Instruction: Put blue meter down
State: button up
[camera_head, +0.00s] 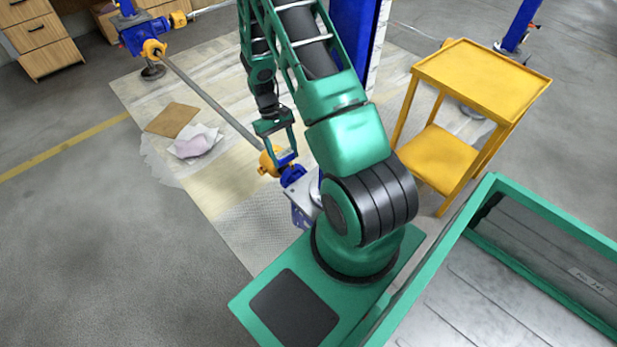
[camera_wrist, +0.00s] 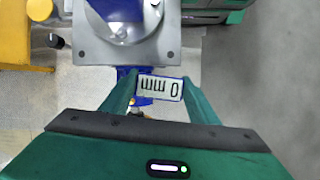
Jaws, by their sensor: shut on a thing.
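The blue meter (camera_wrist: 160,88) sits between the fingers of my gripper (camera_wrist: 158,79) in the wrist view. Its pale display reads "0 mm", upside down. My gripper is shut on it. In the head view my gripper (camera_head: 281,154) points down, with the blue meter (camera_head: 287,158) small at its fingertips. It is close to a screw jack with a blue body (camera_head: 293,176) and a grey plate (camera_head: 303,193). I cannot tell whether the meter touches the jack.
A yellow two-shelf cart (camera_head: 480,78) stands at the right. A green-rimmed bin (camera_head: 545,208) is at the lower right. A long grey rod (camera_head: 212,103) runs from the near jack to another blue jack (camera_head: 140,33). Brown cardboard (camera_head: 172,120) and a pale cloth (camera_head: 195,142) lie on the floor.

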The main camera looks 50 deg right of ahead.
jog(key=r+n, duration=0.1)
jog(key=r, duration=0.1)
send_over(313, 174)
jog(key=shift+n, duration=0.3)
jog(key=shift+a+f, duration=0.1)
jog(key=shift+f, duration=4.9)
jog(key=o, duration=1.2)
jog(key=shift+f, duration=0.1)
jog(key=shift+o, duration=0.2)
jog(key=v, duration=1.2)
jog(key=shift+a, duration=0.2)
